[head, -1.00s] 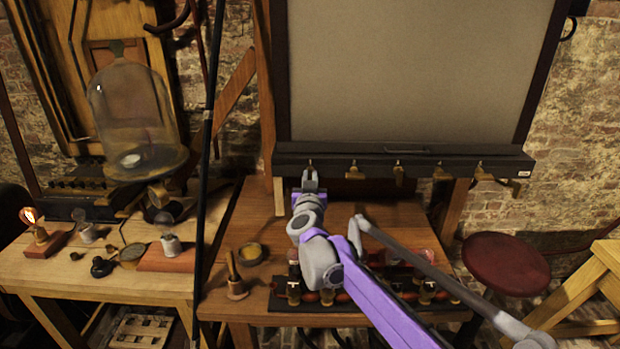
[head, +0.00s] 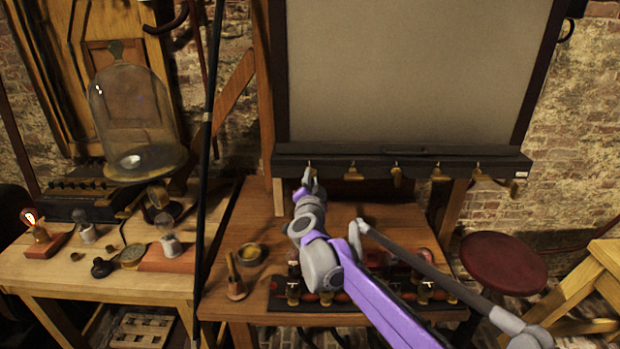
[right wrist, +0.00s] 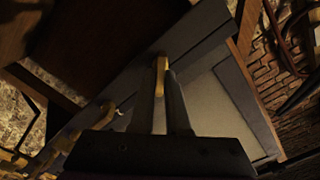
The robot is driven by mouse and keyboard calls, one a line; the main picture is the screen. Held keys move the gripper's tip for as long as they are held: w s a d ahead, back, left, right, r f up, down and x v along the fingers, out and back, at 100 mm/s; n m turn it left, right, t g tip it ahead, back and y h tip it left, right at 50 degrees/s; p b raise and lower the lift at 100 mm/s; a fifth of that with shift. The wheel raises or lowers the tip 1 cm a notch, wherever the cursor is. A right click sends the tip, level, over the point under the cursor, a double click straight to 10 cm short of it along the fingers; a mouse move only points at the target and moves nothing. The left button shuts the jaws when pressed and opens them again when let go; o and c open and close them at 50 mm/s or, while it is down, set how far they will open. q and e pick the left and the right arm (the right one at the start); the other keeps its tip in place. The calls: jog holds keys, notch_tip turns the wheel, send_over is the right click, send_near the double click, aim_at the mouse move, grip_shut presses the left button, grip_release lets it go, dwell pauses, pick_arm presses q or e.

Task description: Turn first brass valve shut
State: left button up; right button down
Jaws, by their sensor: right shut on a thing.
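Several small brass valves hang in a row along the dark rail (head: 420,160) under the large pale panel. My right gripper (head: 310,180) is at the left end of this row, at the first brass valve (head: 310,164). In the right wrist view the gripper (right wrist: 163,82) is shut on this first valve (right wrist: 161,64), whose brass lever shows between the fingertips. Further valves hang to the right, such as the second (head: 354,172) and third (head: 396,174). Another valve shows beside the fingers in the right wrist view (right wrist: 107,112). My left gripper is not in view.
A glass bell jar (head: 130,110) stands left. A dark upright pole (head: 208,130) and a red stool (head: 503,262) flank the table.

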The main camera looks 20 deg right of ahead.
jog(key=shift+f+m+p, duration=0.2)
jog(key=shift+m+p, duration=0.7)
jog(key=shift+m, duration=3.4)
jog(key=c, duration=0.9)
grip_release()
jog(key=shift+s, duration=0.1)
jog(key=b+v, duration=0.1)
jog(key=v, duration=0.9)
jog(key=shift+s, duration=0.35)
